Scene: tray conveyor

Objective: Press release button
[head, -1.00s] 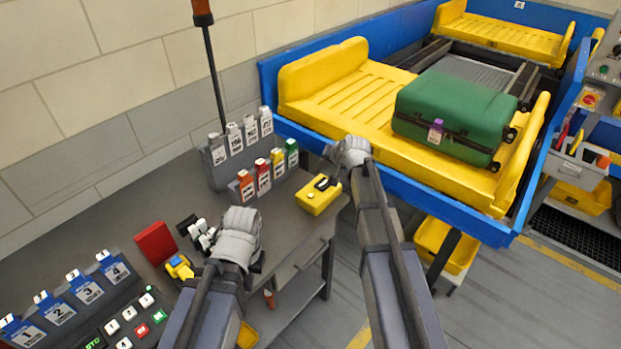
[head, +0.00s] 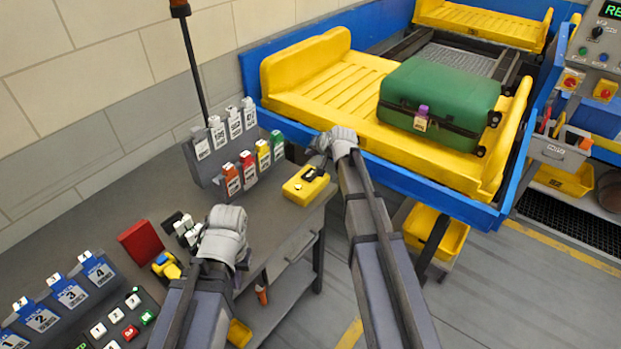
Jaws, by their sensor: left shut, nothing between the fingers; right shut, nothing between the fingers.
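A grey control panel (head: 594,65) stands at the right edge, partly cut off. It carries a red button on a yellow base (head: 605,90), a red-and-yellow switch (head: 571,80) and a green-lit display (head: 612,10) cut off after "RE". A keypad (head: 118,325) with white, red and green keys lies at the bottom left. I cannot tell which is the release button. My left gripper (head: 205,240) is shut and empty over the grey table, its fingertips mostly hidden. My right gripper (head: 318,148) is shut and empty, between the table and the conveyor, apart from the panel.
A green suitcase (head: 445,90) with a purple tag lies on a yellow tray (head: 340,75) on the blue-sided conveyor (head: 420,180). On the table (head: 100,215) are a yellow device (head: 305,186), a red block (head: 138,242) and tag racks (head: 207,165). Floor is clear at the lower right.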

